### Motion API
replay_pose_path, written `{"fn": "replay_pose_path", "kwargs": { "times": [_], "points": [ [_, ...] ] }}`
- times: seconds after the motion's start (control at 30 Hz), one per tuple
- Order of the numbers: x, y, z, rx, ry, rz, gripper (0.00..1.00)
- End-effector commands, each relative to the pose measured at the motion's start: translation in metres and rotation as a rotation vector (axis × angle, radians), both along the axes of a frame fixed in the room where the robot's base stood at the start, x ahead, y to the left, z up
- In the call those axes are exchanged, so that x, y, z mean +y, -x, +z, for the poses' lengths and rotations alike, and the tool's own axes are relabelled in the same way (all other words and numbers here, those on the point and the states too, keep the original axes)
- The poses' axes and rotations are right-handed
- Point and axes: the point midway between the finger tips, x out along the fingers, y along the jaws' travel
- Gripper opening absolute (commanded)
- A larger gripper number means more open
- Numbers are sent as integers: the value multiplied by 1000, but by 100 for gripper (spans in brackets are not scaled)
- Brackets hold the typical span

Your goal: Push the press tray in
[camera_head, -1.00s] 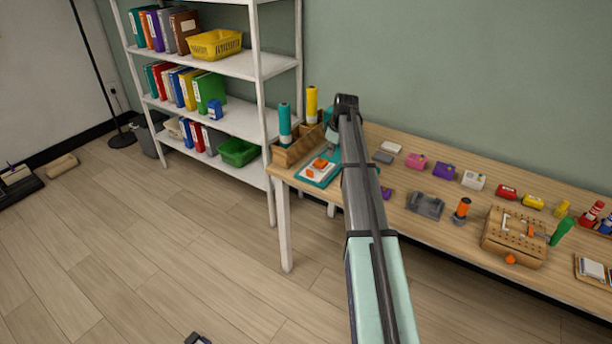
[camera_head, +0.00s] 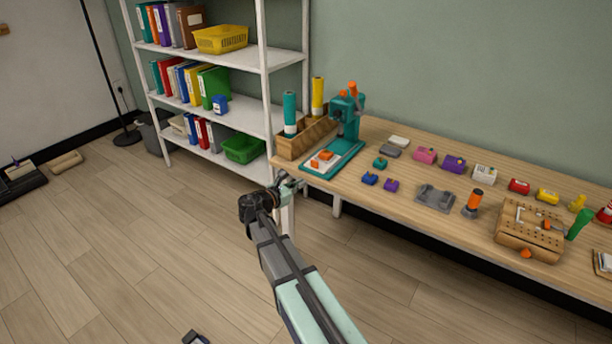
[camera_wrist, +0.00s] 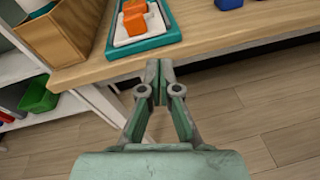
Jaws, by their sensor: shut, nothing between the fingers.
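The teal press (camera_head: 345,125) stands on the left end of the wooden table. Its white tray (camera_head: 323,163) sticks out at the front of the teal base and carries an orange piece (camera_head: 325,155). The tray (camera_wrist: 153,32) and the orange piece (camera_wrist: 134,16) also show at the top of the wrist view. My gripper (camera_head: 298,182) is in front of the table's left front corner. In the wrist view my gripper (camera_wrist: 158,65) is shut and empty, its tips close to the table edge below the press base, apart from the tray.
A wooden box (camera_head: 288,147) with teal and yellow rolls stands left of the press. Small blue (camera_head: 369,178) and purple (camera_head: 391,185) blocks lie to its right. A white shelf (camera_head: 232,118) stands left of the table.

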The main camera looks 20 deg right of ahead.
Motion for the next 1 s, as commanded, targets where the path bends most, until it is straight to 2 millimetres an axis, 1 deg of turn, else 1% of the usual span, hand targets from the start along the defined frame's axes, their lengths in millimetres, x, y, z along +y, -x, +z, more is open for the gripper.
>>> {"fn": "replay_pose_path", "kwargs": {
  "times": [0.03,0.13,0.23,0.33,0.47,0.57,0.8,1.0],
  "points": [
    [15,4,-4,23,69,39,0],
    [35,4,2,59,174,89,0],
    [44,3,6,76,229,113,0],
    [43,0,8,82,245,119,0],
    [31,-8,9,81,244,116,0],
    [17,-17,9,80,243,115,0],
    [-24,-42,9,80,242,114,0],
    [-52,-59,9,80,241,115,0]
  ]
}}
